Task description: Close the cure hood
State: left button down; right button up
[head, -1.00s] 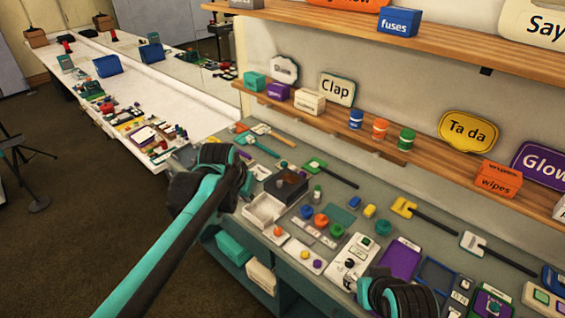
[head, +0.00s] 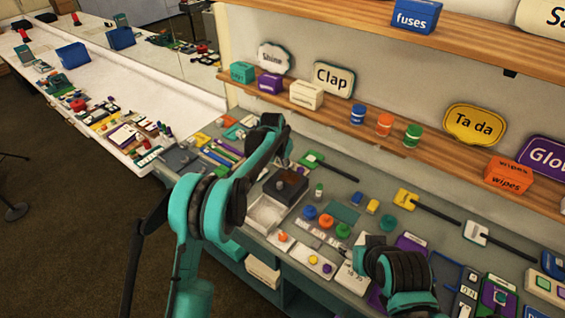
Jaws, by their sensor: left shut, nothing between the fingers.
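What looks like the cure hood is a dark brown, box-like cover (head: 294,190) with a small knob, at the back of a white open tray (head: 266,213) on the grey bench. The tray's inside is uncovered and looks empty. My left arm reaches over the bench from the left. My left gripper (head: 282,158) is shut and empty, just behind and above the dark cover, seemingly apart from it.
Several coloured knobs and small panels, such as a green knob (head: 343,230), crowd the bench right of the tray. A green-headed tool (head: 312,160) lies behind the cover. A wooden shelf (head: 330,122) with boxes and signs runs above the bench.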

aim_at(284, 181)
pick_arm(q)
jog(key=x, duration=0.6)
jog(key=shift+w+f, duration=0.15)
jog(key=shift+f, duration=0.15)
jog(key=s, duration=0.1)
jog(key=s+a, duration=0.1)
jog(key=s, duration=0.1)
jog(key=shift+a+r, duration=0.2)
jog(key=shift+a, duration=0.15)
jog(key=shift+s+a, duration=0.1)
jog(key=shift+s, duration=0.15)
jog(key=shift+f, duration=0.1)
jog(key=shift+s+a+b, duration=0.1)
jog(key=shift+b, duration=0.2)
jog(key=s+a+b, duration=0.2)
jog(key=s+a, duration=0.6)
jog(key=s, duration=0.3)
